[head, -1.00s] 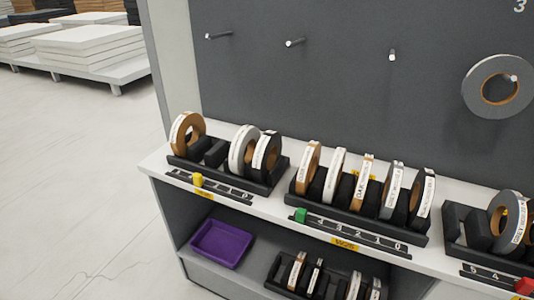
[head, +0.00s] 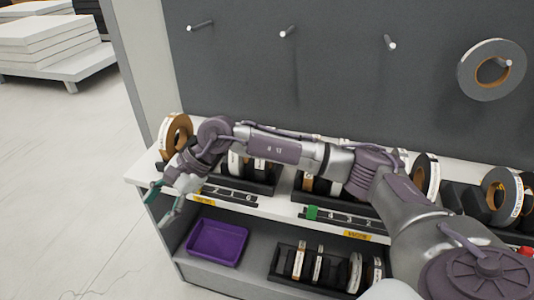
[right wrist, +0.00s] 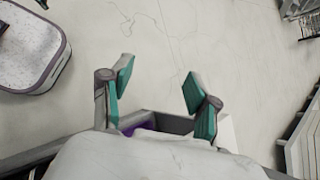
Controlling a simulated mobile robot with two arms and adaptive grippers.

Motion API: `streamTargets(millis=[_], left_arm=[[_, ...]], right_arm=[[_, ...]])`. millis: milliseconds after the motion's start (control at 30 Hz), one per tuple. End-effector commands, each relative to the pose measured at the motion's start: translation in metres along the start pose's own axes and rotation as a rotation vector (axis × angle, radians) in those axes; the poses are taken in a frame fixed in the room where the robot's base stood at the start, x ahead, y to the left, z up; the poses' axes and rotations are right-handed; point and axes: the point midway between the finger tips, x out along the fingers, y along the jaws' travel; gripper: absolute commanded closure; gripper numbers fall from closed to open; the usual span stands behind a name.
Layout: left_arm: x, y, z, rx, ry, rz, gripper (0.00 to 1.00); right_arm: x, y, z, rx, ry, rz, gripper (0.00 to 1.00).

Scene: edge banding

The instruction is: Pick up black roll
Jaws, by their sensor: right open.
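Black rolls stand upright in the black racks on the shelf. One dark roll (head: 426,176) with a white label stands at the right end of the middle rack. In the left rack (head: 264,188), the rolls are mostly hidden behind my right arm. Which black roll the task names, I cannot tell. My right gripper (head: 162,203) is open and empty at the shelf's left end, in front of and below a brown roll (head: 176,134). Its open green fingers also show in the right wrist view (right wrist: 157,88), over the floor. My left gripper is not in view.
A purple tray (head: 218,243) and a rack of several rolls (head: 300,278) sit on the lower shelf. A grey roll (head: 478,82) hangs on a wall peg. Other pegs are bare. The floor (head: 70,180) at left is clear before the stacked white boards (head: 45,40).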

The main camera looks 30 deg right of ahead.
Motion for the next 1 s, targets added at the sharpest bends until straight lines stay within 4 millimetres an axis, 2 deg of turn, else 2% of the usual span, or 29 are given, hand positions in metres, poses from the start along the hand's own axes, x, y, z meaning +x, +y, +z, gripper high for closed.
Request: streamTargets(millis=[33,67,100,167,200,300,400,500,567,800,1000], left_arm=[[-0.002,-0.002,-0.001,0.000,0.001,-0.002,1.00],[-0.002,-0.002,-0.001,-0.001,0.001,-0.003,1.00],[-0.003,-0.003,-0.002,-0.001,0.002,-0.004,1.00],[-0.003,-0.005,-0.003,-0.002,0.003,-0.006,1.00],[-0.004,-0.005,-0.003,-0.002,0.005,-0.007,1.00],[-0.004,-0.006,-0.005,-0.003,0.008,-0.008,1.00],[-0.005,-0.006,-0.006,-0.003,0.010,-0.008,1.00],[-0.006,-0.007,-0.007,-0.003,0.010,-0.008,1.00],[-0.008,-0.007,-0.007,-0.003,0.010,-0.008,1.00],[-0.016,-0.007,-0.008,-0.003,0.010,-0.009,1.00],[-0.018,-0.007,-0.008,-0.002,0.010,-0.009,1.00]], right_arm=[[-0.033,-0.005,-0.022,-0.151,0.187,0.032,0.40],[-0.051,-0.006,-0.036,-0.230,0.298,0.062,0.40],[-0.079,-0.008,-0.054,-0.317,0.440,0.101,0.40],[-0.123,-0.012,-0.077,-0.413,0.636,0.161,0.40],[-0.152,-0.014,-0.088,-0.456,0.751,0.199,0.40],[-0.216,-0.015,-0.105,-0.511,0.977,0.281,0.40],[-0.257,-0.014,-0.112,-0.524,1.113,0.338,0.40],[-0.275,-0.013,-0.117,-0.523,1.174,0.368,0.40],[-0.277,-0.012,-0.124,-0.521,1.186,0.375,0.40],[-0.261,-0.012,-0.169,-0.520,1.184,0.376,0.40],[-0.251,-0.013,-0.192,-0.522,1.183,0.373,0.40]])
